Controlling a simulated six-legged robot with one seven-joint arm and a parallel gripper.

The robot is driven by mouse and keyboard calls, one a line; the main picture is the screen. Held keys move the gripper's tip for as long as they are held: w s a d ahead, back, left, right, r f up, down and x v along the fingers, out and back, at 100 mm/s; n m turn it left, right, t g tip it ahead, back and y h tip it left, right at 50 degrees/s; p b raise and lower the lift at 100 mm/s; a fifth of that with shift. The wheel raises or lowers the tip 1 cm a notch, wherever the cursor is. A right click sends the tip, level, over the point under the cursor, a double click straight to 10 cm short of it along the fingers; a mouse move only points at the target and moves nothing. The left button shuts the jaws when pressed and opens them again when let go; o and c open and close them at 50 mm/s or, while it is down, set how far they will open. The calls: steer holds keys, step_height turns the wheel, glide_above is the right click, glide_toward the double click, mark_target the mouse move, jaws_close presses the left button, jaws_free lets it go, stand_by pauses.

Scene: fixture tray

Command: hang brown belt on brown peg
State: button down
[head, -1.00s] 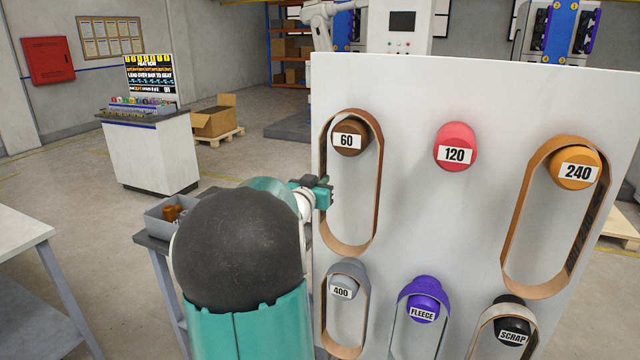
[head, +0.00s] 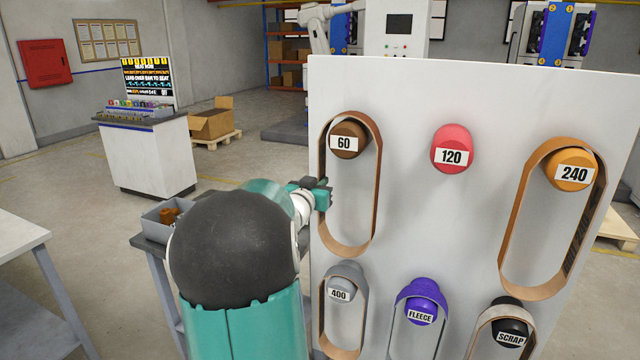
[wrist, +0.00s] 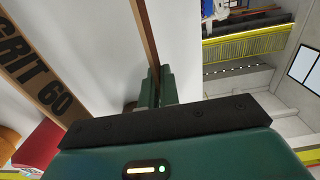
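The brown belt (head: 376,205) is a long upright loop at the upper left of the white board. It encircles the brown peg (head: 349,128), which carries a "60" label, and its top passes just over the peg. My gripper (head: 323,195) is at the belt's left side, below peg height. In the wrist view, the fingers of my gripper (wrist: 155,86) are closed on one strand of the belt (wrist: 146,35). The belt's other strand, printed "GRIT 60", shows at the left there. The exact contact between belt top and peg is hard to tell.
The white board (head: 450,210) also bears a bare red "120" peg (head: 452,148) and an orange "240" peg (head: 570,170) with a belt. Below are grey, purple and black pegs with belts. A grey bin (head: 160,222) stands left of my arm.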

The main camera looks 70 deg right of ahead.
steer(key=shift+f, duration=0.3)
steer(key=c, duration=1.3)
jaws_free()
steer(key=a, duration=0.7)
steer(key=w+a, duration=0.1)
steer(key=a, duration=0.3)
